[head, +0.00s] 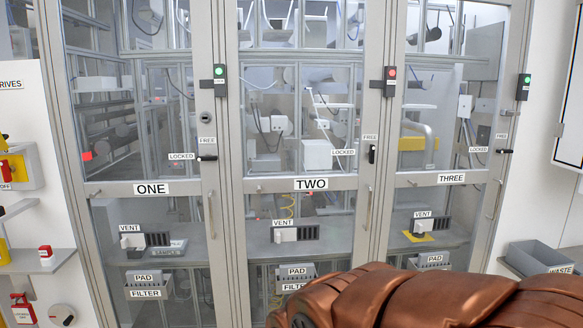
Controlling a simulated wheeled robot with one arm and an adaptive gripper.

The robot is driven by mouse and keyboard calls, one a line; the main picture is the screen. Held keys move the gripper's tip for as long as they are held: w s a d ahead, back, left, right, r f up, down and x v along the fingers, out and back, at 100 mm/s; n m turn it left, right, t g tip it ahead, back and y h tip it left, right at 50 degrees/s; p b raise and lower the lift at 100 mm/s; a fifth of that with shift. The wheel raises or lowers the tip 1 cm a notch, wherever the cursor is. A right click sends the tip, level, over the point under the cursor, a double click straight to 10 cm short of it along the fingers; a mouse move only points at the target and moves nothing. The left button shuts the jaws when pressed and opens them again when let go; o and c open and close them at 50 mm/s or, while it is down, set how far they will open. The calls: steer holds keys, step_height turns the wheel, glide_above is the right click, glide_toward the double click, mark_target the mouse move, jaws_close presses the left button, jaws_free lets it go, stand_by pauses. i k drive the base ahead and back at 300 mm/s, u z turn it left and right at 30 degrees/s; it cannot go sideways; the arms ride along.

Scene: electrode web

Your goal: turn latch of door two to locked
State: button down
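Door two (311,185) is the middle glazed door of the enclosure, labelled TWO, and looks closed. Its latch (371,154) is a small black handle on the right frame post, standing upright below the FREE label (370,137). The LOCKED label (343,152) is to the left of the latch. A switch box (390,81) with a red light sits above it, at the right post. My copper-coloured arm crosses the lower right of the head view, below and in front of the doors. My gripper is not visible, and nothing of mine touches the latch.
Door one (151,189) and door three (451,179) flank it; their latches (207,158) (504,151) lie horizontal under green lights. Door two's pull handle (368,208) is below its latch. A grey waste bin (540,259) is at right, a shelf (38,263) at left.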

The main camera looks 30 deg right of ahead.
mark_target(373, 84)
steer(key=k, duration=0.45)
steer(key=z, duration=0.2)
steer(key=i, duration=0.4)
steer(key=z, duration=1.1)
steer(key=k, duration=0.4)
steer(key=u, duration=0.3)
steer(key=i, duration=0.9)
steer(key=u, duration=0.85)
